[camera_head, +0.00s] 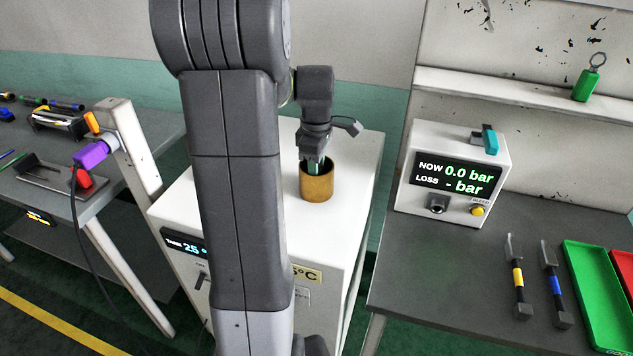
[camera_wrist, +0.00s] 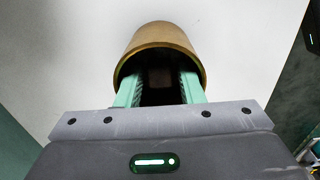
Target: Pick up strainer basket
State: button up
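A brass-coloured cylindrical cup (camera_head: 317,186) stands upright on top of the white cabinet; I cannot tell whether it is the strainer basket or holds it. My gripper (camera_head: 316,163) points down into the cup's open top. In the wrist view, my gripper's green fingers (camera_wrist: 160,92) are spread apart and reach into the mouth of the cup (camera_wrist: 160,35), one near each side of the rim. The inside is dark, with a dim brownish patch between the fingers. The fingertips are hidden, and I see nothing clearly held.
The white cabinet (camera_head: 352,165) has free room around the cup. To the right, a pressure display box (camera_head: 455,175) stands on a grey bench with two handled tools and a green tray (camera_head: 592,290). A left bench (camera_head: 95,195) carries a purple-tipped device (camera_head: 97,151).

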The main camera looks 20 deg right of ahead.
grip_shut()
